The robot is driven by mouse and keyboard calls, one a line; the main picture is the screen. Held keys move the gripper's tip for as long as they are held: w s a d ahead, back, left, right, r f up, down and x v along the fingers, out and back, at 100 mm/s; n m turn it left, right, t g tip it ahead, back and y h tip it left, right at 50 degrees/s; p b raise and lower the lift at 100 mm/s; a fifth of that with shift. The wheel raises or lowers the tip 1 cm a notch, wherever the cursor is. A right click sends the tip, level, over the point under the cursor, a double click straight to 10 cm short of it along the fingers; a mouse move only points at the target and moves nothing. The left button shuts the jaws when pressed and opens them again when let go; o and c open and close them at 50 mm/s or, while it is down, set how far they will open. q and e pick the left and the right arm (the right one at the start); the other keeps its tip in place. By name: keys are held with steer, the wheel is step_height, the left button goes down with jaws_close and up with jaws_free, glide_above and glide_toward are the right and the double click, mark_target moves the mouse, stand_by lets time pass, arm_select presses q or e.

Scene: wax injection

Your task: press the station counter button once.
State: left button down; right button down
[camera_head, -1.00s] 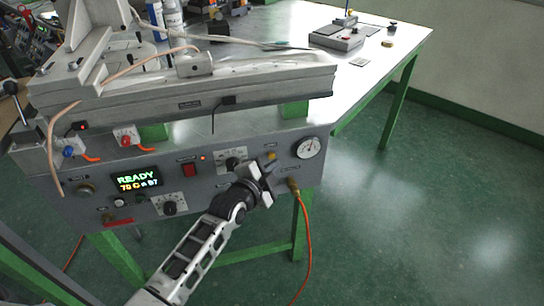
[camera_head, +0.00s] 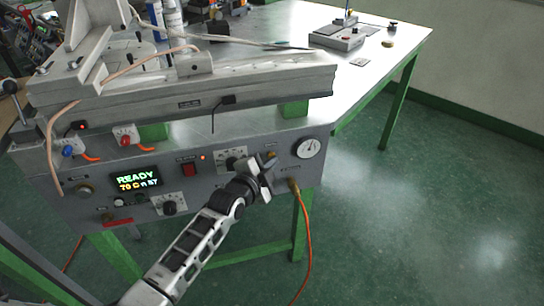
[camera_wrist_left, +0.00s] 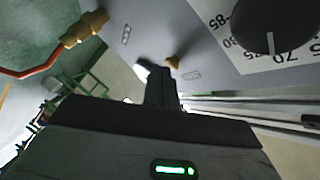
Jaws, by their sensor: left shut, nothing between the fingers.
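My left gripper (camera_head: 265,175) is shut and empty in front of the panel, just below the button. In the left wrist view the yellow button (camera_wrist_left: 174,63) shows just beyond and to the right of the shut fingertips (camera_wrist_left: 158,72), beside a small label. I cannot tell whether they touch. My right gripper is not in view.
A brass fitting with an orange hose (camera_head: 293,184) is to the right of my gripper. A dial (camera_wrist_left: 272,25), a red switch (camera_head: 189,170), a gauge (camera_head: 309,148) and a lit READY display (camera_head: 135,182) are on the panel. Open floor lies to the right.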

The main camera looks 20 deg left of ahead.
arm_select(q)
steer(key=shift+w+a, duration=0.15)
steer(key=shift+w, duration=0.1)
stand_by(0.5)
steer(key=shift+s+d+p, duration=0.55)
steer(key=shift+s+p, duration=0.05)
steer(key=shift+s, duration=0.15)
steer(key=s+d+p, duration=0.1)
steer(key=s, duration=0.1)
steer(key=s+d+p, duration=0.1)
steer(key=s+p, duration=0.1)
steer(key=shift+d, duration=0.4)
stand_by(0.4)
